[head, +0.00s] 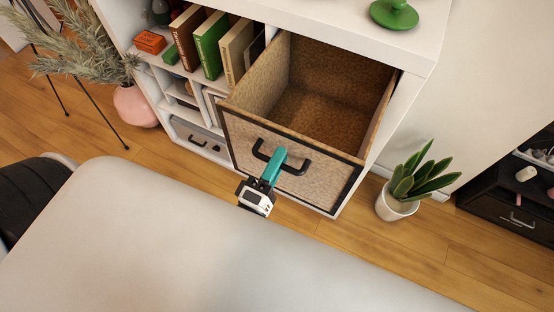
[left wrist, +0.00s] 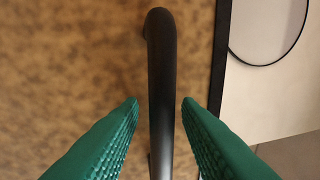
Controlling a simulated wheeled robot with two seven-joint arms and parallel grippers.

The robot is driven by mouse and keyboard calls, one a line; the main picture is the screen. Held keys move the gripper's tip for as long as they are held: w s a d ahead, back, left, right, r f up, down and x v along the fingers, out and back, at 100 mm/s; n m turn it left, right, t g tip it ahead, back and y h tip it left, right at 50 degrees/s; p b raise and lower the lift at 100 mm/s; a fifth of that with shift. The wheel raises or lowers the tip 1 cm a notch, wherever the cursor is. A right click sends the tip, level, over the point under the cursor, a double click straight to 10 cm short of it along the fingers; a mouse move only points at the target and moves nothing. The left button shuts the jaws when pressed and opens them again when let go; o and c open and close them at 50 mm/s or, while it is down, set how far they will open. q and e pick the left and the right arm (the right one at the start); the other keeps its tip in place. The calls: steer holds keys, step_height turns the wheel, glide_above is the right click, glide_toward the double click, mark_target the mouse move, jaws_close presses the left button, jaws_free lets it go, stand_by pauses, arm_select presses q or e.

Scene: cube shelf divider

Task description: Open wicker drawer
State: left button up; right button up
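The wicker drawer (head: 325,187) is pulled well out of the white shelf (head: 422,62), and its inside shows empty. Its front is tan woven material with a dark frame. A black bar handle (head: 296,170) is on the front; it also shows in the left wrist view (left wrist: 161,60). My left gripper (head: 278,157) is at the handle. In the left wrist view, its green fingers (left wrist: 160,106) stand one on each side of the bar, with a gap on both sides. My right gripper is not in view.
Books (head: 208,43) and a second, closed drawer (head: 197,142) are in the shelf to the left. A potted plant (head: 397,203) stands on the floor right of the drawer. A pink vase (head: 134,106) stands at the left. A large pale surface (head: 190,240) fills the foreground.

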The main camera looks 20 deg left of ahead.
arm_select(q)
steer(key=s+f+b, duration=0.2)
steer(key=s+b, duration=0.2)
steer(key=s, duration=0.7)
steer(key=shift+s+a, duration=0.2)
steer(key=shift+s, duration=0.2)
steer(key=shift+f, duration=0.1)
step_height(320, 180, down, 31)
steer(key=m+g+h, duration=0.4)
steer(key=m+g, duration=0.4)
steer(key=m, duration=0.6)
steer(key=s+a+f+m+g+y, duration=0.1)
steer(key=s+a+f+m+g, duration=0.1)
steer(key=f, duration=0.5)
steer(key=s+a+f+m+g+y, duration=0.2)
steer(key=s+a+f+g, duration=0.2)
steer(key=s+f, duration=0.3)
steer(key=s+a+f+m+g+y, duration=0.1)
steer(key=s+a+f+m+g, duration=0.1)
steer(key=f, duration=0.6)
steer(key=s+a+g, duration=0.1)
steer(key=s+g, duration=0.1)
steer(key=g, duration=0.1)
steer(key=shift+s+a+y, duration=0.25)
steer(key=shift+s+y, duration=0.05)
steer(key=shift+s, duration=0.1)
